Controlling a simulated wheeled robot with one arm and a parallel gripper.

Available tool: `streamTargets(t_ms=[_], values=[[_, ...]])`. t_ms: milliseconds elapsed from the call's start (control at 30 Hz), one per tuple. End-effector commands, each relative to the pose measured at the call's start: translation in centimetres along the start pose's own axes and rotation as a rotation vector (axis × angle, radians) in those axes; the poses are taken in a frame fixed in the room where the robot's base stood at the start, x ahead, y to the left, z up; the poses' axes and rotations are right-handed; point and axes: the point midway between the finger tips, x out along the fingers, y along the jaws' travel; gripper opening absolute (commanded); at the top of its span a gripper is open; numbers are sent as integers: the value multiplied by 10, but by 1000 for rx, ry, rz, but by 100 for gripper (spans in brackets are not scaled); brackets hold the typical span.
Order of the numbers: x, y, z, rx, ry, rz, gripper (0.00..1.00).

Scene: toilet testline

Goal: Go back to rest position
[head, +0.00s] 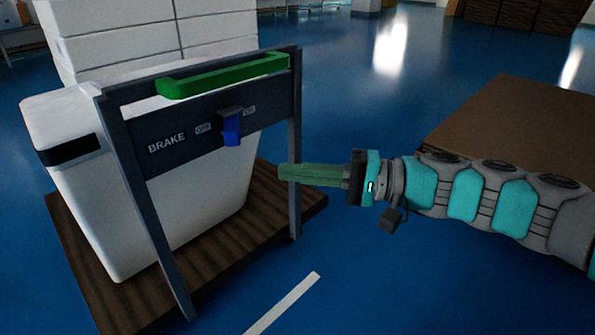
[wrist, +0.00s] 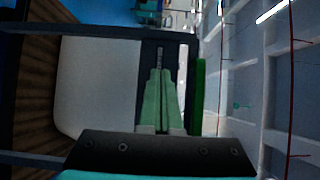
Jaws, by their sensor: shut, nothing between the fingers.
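My gripper (head: 282,173) is at the end of my teal and grey arm, which reaches in from the right in the head view. Its long green fingers are together, with nothing between them. They point left toward the right post of a dark frame (head: 220,131) marked BRAKE, OFF and ON; I cannot tell whether they touch it. In the wrist view the closed fingers (wrist: 162,75) point at the frame's panel. A blue brake lever (head: 232,128) sits on the panel between OFF and ON. A green handle bar (head: 225,75) runs along the frame's top.
A white toilet-like body (head: 70,115) stands behind the frame on a brown wooden pallet (head: 270,215). White stacked boxes (head: 120,45) rise behind it. A brown platform (head: 510,115) lies at the right beyond my arm. Blue floor (head: 350,100) is open between them, with a white line (head: 283,303) in front.

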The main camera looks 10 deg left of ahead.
Motion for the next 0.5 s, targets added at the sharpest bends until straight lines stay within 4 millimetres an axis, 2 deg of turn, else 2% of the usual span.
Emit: streamTargets(t_ms=[333, 433, 500], values=[[2, 1, 6, -6, -11, 24, 0], [9, 9, 25, -25, -49, 109, 0], [14, 20, 46, -46, -90, 213, 0]])
